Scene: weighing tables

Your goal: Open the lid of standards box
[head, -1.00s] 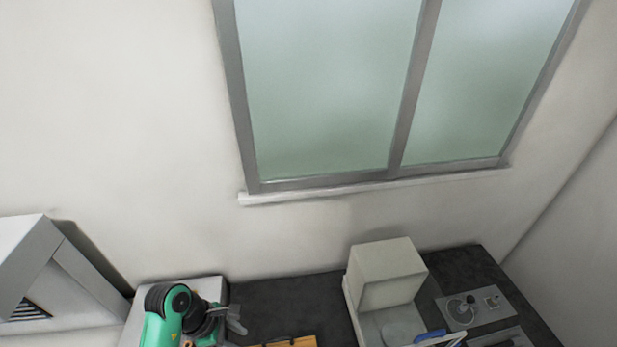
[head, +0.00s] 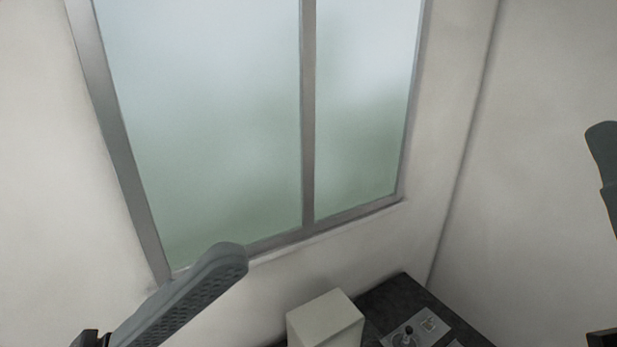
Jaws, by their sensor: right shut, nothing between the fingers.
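The standards box and its lid are not in view.
A pale box-shaped cover (head: 325,322) stands at the bottom on a dark bench top (head: 395,297). A grey panel with small fittings (head: 428,327) lies right of it. A frosted window (head: 215,130) and pale walls fill the rest.

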